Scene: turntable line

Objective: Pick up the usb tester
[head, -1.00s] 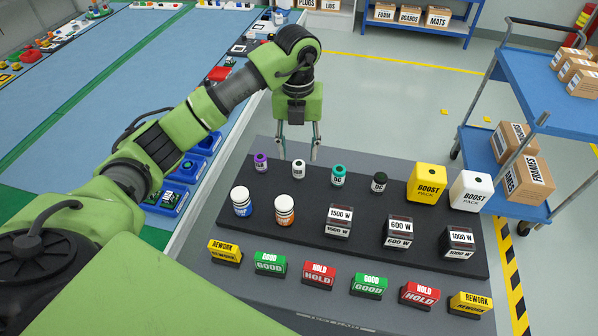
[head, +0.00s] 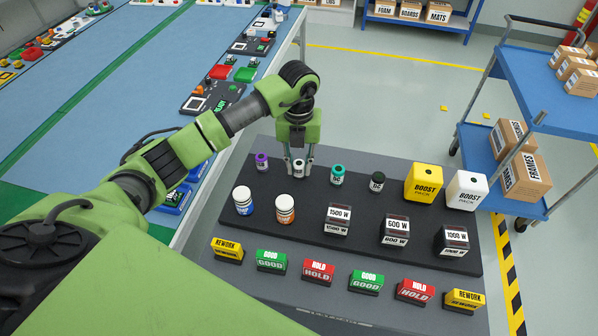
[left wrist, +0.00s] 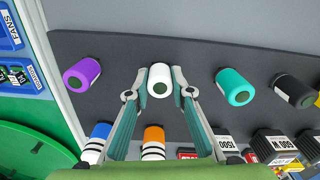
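A small white cylinder (head: 299,167) with a dark top and a label too small to read stands in the back row of the black board. It also shows in the left wrist view (left wrist: 160,80). Purple (head: 262,161), teal (head: 337,174) and black (head: 377,181) cylinders of like shape stand in the same row. I cannot tell by label which is the usb tester. My left gripper (head: 300,164) is open and low over the board, one finger on each side of the white cylinder. The left wrist view shows gaps between the fingers and it. My right gripper is not in view.
White-blue (head: 243,201) and white-orange (head: 284,209) bottles, several wattage blocks (head: 338,218), and yellow (head: 423,182) and white (head: 466,190) boost packs share the board (head: 300,248). Coloured label blocks (head: 319,270) line the front. A blue cart (head: 550,85) stands at right, the blue line surface (head: 110,110) at left.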

